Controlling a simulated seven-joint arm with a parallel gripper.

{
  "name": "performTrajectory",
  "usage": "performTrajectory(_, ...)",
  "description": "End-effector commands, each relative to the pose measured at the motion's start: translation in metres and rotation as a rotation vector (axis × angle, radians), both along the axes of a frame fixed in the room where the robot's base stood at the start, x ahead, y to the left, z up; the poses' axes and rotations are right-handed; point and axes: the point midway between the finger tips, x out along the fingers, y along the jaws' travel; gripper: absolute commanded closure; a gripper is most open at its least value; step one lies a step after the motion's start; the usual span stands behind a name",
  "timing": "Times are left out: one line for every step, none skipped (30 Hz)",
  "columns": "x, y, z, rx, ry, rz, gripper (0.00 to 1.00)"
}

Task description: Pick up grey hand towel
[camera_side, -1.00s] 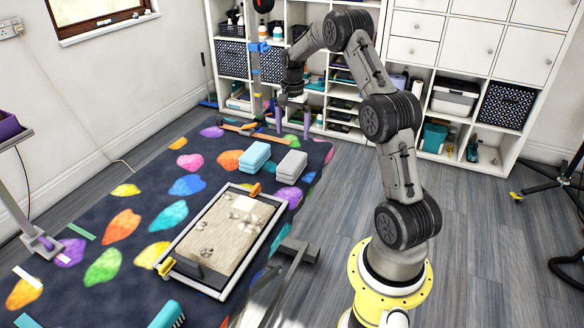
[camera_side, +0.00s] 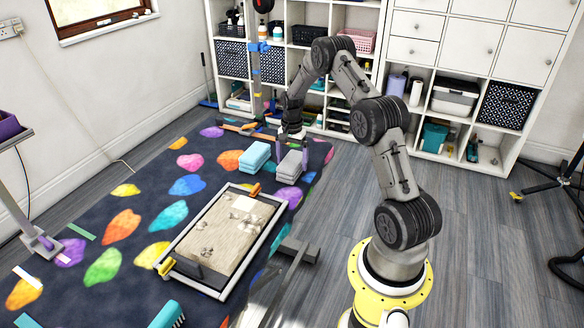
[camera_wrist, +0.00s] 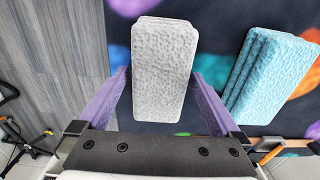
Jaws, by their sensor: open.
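The grey hand towel (camera_side: 291,166) is a folded block lying on the dark mat with coloured spots. My gripper (camera_side: 292,146) is pointed down over it. In the wrist view the grey towel (camera_wrist: 163,70) lies between the two purple fingers of my gripper (camera_wrist: 160,98), one on each side. The jaws are open, with dark mat showing between the towel and the right finger. I cannot tell from these views how far the fingertips reach down beside the towel.
A folded blue towel (camera_side: 255,156) lies just left of the grey one; it also shows in the wrist view (camera_wrist: 272,75). A framed tray (camera_side: 183,256) stands in front on the mat (camera_side: 130,190). White shelving (camera_side: 340,118) stands behind. Bare floor is to the right.

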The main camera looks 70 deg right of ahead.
Motion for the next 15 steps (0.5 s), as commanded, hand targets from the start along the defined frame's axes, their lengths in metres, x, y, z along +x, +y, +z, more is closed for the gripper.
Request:
performTrajectory(0.0001, -0.0001, -0.0030, 0.000, 0.000, 0.000, 0.00)
performTrajectory(0.0001, -0.0002, -0.0036, 0.000, 0.000, 0.000, 0.00)
performTrajectory(0.0003, -0.0002, -0.0037, -0.001, -0.001, 0.000, 0.00)
performTrajectory(0.0003, -0.0003, -0.0036, -0.001, -0.001, 0.000, 0.00)
performTrajectory(0.0003, -0.0003, -0.0034, -0.001, -0.001, 0.000, 0.00)
performTrajectory(0.0003, -0.0003, -0.0034, -0.001, -0.001, 0.000, 0.00)
performTrajectory(0.0003, -0.0002, -0.0033, -0.001, -0.001, 0.000, 0.00)
performTrajectory(0.0003, -0.0002, -0.0033, -0.001, -0.001, 0.000, 0.05)
performTrajectory(0.0003, -0.0002, -0.0032, -0.001, -0.001, 0.000, 0.13)
performTrajectory(0.0003, -0.0002, -0.0032, -0.001, -0.001, 0.000, 0.18)
performTrajectory(0.0003, -0.0002, -0.0031, -0.001, -0.001, 0.000, 0.23)
performTrajectory(0.0003, -0.0002, -0.0031, -0.001, -0.001, 0.000, 0.31)
performTrajectory(0.0003, -0.0002, -0.0030, -0.001, -0.001, 0.000, 0.36)
performTrajectory(0.0003, -0.0002, -0.0030, -0.001, -0.001, 0.000, 0.41)
performTrajectory(0.0003, -0.0002, -0.0030, -0.001, -0.001, 0.000, 0.49)
